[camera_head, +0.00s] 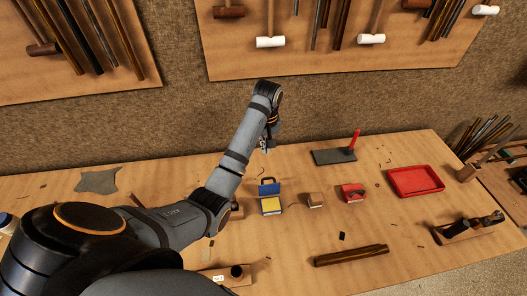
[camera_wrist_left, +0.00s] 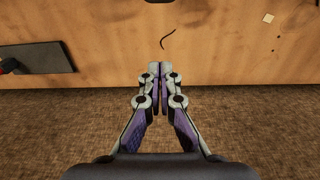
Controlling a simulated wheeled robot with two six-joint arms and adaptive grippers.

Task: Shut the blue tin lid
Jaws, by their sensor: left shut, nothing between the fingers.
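The blue tin (camera_head: 270,212) stands open on the workbench, with something yellow filling its inside. Its blue lid (camera_head: 268,189) is raised at the tin's back side, with a dark handle-like loop at its top. My left gripper (camera_head: 265,149) is above the bench, behind the tin and apart from the lid. Its fingers are shut and empty, and their tips meet in the left wrist view (camera_wrist_left: 161,70). A small dark piece at that view's top edge is cut off, and I cannot tell what it is. My right gripper is not in view.
A small brown block (camera_head: 316,200) and a red object (camera_head: 353,193) stand right of the tin. A dark plate (camera_head: 330,157) with a red-handled tool lies behind them. A red tray (camera_head: 416,181) is farther right. A thin curved dark strip (camera_wrist_left: 168,38) lies near my fingertips in the wrist view.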

